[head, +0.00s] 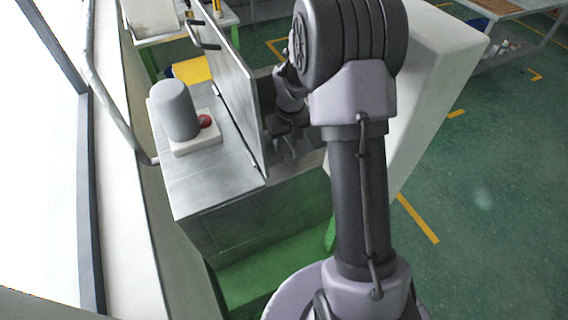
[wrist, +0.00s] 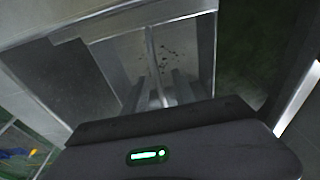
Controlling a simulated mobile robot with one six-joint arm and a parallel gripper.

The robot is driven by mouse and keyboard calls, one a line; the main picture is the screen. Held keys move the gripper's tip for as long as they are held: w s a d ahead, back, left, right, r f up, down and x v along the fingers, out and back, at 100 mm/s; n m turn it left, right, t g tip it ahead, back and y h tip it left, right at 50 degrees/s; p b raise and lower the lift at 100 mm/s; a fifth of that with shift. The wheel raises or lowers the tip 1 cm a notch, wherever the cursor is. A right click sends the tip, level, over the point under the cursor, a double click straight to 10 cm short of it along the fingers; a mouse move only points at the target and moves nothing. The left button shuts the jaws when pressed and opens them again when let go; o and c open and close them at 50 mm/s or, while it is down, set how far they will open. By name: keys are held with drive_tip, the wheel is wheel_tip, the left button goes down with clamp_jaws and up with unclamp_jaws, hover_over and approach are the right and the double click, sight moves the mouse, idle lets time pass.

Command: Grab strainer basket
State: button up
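My gripper (head: 285,128) is low behind an upright metal panel, inside a metal recess. In the wrist view its two dark fingers (wrist: 160,84) stand apart. A thin light bar (wrist: 151,50) runs between them, and I cannot tell whether they touch it. Beyond the fingers is a grey metal surface (wrist: 178,42) with dark specks, walled at the sides. This may be the strainer basket with its handle, but its outline is not clear. In the head view the panel and my arm hide most of that spot.
The upright metal panel (head: 238,88) stands close to the left of my gripper. Left of it, a grey cylinder (head: 176,110) and a red button (head: 205,121) sit on a metal top. A pale block (head: 440,75) stands right of my arm. Green floor is open further right.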

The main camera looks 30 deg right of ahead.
clamp_jaws()
drive_tip(key=shift+r, duration=0.1)
idle(1.2)
